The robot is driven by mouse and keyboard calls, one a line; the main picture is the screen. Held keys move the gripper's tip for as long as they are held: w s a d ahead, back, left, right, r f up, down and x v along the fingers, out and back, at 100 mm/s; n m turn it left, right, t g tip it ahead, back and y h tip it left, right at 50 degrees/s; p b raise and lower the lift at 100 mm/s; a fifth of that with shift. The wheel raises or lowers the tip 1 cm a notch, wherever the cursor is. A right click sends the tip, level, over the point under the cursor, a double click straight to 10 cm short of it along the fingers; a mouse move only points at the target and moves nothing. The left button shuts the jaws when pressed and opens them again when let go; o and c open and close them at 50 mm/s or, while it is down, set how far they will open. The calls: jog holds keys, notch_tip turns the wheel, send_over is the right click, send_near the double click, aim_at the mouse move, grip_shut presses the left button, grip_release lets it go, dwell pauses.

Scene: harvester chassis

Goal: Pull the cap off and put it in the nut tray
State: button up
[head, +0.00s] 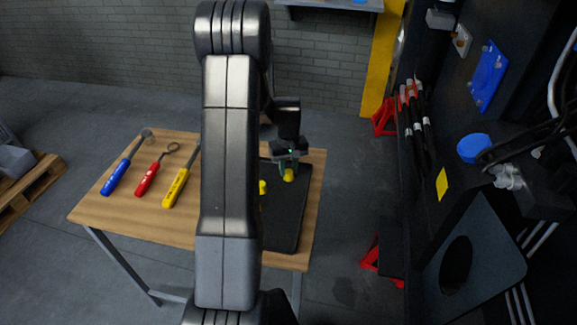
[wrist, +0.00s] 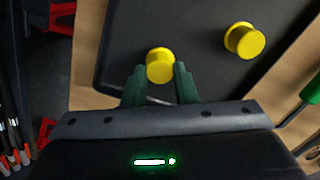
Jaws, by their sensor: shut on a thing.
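A black tray (head: 285,230) with a raised rim lies on the right part of the wooden table; it fills much of the wrist view (wrist: 200,20). My gripper (head: 288,167) is over its far right part, with its green fingers closed on a yellow cap (head: 288,176). In the wrist view this cap (wrist: 160,66) sits between the fingertips of my gripper (wrist: 160,80). I cannot tell whether the cap touches the tray floor. A second yellow cap (wrist: 243,40) stands on the tray, apart from the fingers; my arm partly hides it in the head view (head: 262,187).
Blue (head: 117,177), red (head: 148,180) and yellow (head: 176,187) handled tools lie on the table's left. The dark chassis on the right carries a round blue cap (head: 473,148), a blue plate (head: 490,77) and cables. Red stands (head: 384,117) are on the floor between.

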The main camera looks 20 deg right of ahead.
jog(key=o, duration=0.8)
jog(key=shift+o, duration=0.2)
jog(key=shift+r, duration=0.1)
notch_tip(320, 180, up, 14)
jog(key=shift+b, duration=0.35)
jog(key=shift+f, duration=0.25)
notch_tip(320, 180, down, 14)
jog(key=shift+r+p, duration=0.1)
jog(key=shift+p, duration=0.35)
jog(key=shift+w+r+p, duration=0.1)
jog(key=shift+r+p, duration=0.4)
jog(key=shift+r, duration=0.15)
jog(key=shift+r+p, duration=0.4)
jog(key=shift+r, duration=0.3)
